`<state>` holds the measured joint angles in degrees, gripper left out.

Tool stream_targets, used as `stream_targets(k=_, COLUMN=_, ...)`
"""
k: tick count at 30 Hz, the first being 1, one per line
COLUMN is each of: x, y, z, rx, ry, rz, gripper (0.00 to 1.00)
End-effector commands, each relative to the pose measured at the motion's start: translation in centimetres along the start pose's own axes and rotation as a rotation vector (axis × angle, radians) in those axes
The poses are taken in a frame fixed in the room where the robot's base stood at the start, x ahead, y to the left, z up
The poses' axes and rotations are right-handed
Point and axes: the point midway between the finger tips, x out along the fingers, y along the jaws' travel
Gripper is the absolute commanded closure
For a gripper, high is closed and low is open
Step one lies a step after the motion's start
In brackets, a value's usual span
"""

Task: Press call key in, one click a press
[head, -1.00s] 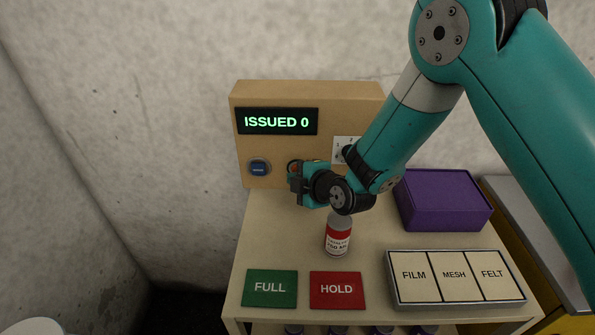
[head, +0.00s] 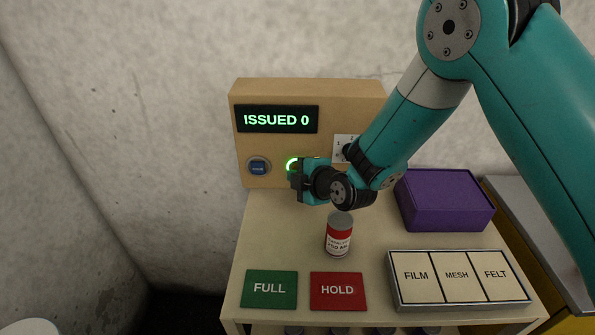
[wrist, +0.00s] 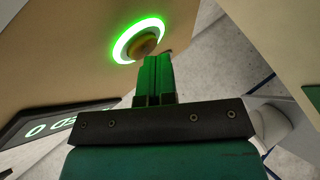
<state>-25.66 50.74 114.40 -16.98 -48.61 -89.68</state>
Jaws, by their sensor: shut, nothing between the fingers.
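A round amber key with a glowing green ring (wrist: 124,46) sits on the tan box front in the wrist view. In the head view only part of its lit ring (head: 291,164) shows behind my gripper. My gripper (head: 296,182) is shut and empty, its fingertips (wrist: 156,58) right at the ring's lower edge in the wrist view; I cannot tell whether they touch the key. A blue key (head: 258,167) sits on the same box to the left, its label too small to read. The display (head: 277,120) reads ISSUED 0.
A red and white can (head: 338,238) stands on the table below my gripper. A green FULL plate (head: 270,289), a red HOLD plate (head: 338,291) and a FILM, MESH, FELT tray (head: 460,305) lie in front. A purple box (head: 445,201) stands right.

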Motion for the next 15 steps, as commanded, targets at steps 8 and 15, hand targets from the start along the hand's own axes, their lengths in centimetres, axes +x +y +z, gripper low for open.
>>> stream_targets(k=8, x=-0.39, y=-0.26, z=-0.27, rx=0.000, ry=0.000, rz=0.001, gripper=1.00)
stream_targets(k=15, x=-0.92, y=-0.76, z=-0.72, rx=-0.001, ry=0.001, rz=-0.002, gripper=1.00)
